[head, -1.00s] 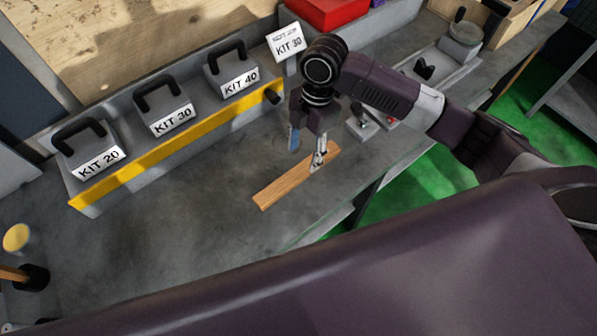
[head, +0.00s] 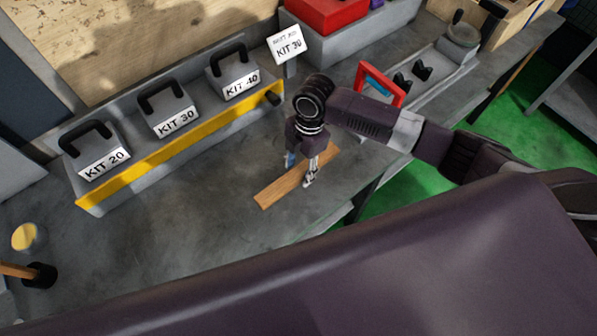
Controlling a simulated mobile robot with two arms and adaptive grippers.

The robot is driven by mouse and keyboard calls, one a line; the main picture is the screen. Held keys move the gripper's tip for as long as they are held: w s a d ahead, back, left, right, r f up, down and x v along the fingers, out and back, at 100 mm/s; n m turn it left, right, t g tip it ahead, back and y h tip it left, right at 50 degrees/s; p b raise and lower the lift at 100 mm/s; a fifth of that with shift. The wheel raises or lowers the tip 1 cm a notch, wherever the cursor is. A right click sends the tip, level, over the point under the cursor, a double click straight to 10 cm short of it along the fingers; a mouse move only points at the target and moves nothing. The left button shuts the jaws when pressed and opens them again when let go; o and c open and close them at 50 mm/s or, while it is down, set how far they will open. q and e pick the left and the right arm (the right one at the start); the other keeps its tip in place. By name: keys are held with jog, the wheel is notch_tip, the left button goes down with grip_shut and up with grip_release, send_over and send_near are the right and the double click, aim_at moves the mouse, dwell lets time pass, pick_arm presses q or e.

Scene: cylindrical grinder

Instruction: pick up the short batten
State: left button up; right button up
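The short batten (head: 277,191) is a flat wooden strip lying on the grey bench top in the head view, slanting from lower left to upper right. My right gripper (head: 300,172) reaches down over the batten's middle, its fingers apart. One fingertip is on the near side of the batten and the other, bluish one is on the far side. The gripper covers part of the batten, and whether the fingers touch it cannot be told. My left gripper is not in view.
A grey rack with a yellow front edge (head: 180,150) holds blocks marked KIT 20, KIT 30 and KIT 40. A KIT 30 sign (head: 289,45) stands behind the gripper. A red and blue frame (head: 381,84) stands at right. A mallet (head: 38,275) lies lower left.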

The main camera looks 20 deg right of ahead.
jog(key=c, duration=1)
grip_shut()
jog(key=shift+r, duration=0.15)
